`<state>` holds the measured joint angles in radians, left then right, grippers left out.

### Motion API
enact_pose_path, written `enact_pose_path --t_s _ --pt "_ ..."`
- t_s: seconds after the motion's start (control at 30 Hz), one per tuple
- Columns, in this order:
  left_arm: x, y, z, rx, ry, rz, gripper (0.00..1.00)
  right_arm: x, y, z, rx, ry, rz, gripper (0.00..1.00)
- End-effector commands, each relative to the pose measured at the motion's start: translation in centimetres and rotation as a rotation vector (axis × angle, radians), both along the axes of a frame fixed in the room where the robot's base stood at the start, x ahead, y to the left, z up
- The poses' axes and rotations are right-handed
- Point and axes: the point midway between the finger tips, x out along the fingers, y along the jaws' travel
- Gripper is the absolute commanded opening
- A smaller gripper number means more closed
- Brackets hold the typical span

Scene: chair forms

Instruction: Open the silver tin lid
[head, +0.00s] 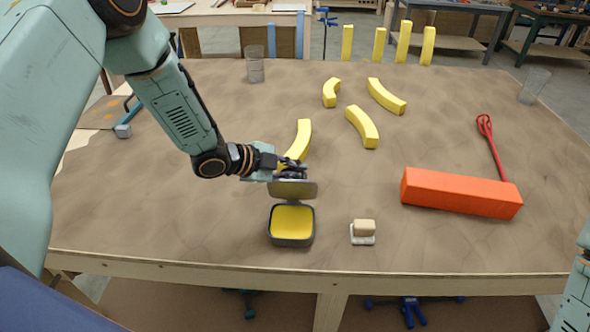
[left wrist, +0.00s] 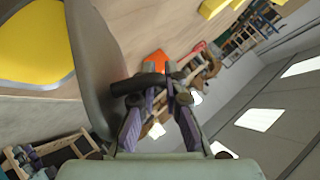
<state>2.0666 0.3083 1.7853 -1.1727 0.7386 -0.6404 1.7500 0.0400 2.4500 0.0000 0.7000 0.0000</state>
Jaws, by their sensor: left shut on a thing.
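The silver tin (head: 291,241) stands near the front of the table, with yellow contents showing inside. Its lid (head: 294,190) stands raised, roughly upright, at the tin's back edge. In the left wrist view the lid (left wrist: 92,65) shows as a grey panel beside the yellow inside of the tin (left wrist: 35,40). The left fingertips (left wrist: 152,88) meet at a dark piece by the lid. Only part of my right arm shows at the right edge; its gripper is out of frame.
A small pale block on a base (head: 363,231) stands right of the tin. An orange beam (head: 460,192) and a red tool (head: 494,145) lie further right. Several yellow curved pieces (head: 363,127) lie behind. Two clear cups (head: 255,64) stand at the back. The table's front edge is close.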

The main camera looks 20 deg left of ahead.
Motion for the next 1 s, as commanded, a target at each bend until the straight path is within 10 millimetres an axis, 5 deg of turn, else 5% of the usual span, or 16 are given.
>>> enact_pose_path --t_s 0.67,0.7,0.8,1.0 --pt "1.18 0.51 0.71 -0.005 -0.023 0.019 0.00 0.00 0.00 -0.03 0.000 0.000 0.000 0.40" --pt "1.19 0.52 0.71 -0.005 -0.023 0.019 0.12 0.00 0.00 -0.04 0.000 0.000 0.000 0.40" --pt "1.16 0.52 0.64 -0.004 -0.022 0.019 0.21 0.00 0.00 -0.03 0.000 0.000 0.000 0.40" --pt "0.98 0.48 0.38 -0.001 -0.015 0.018 0.21 0.01 0.00 -0.04 0.000 0.000 0.000 0.40"
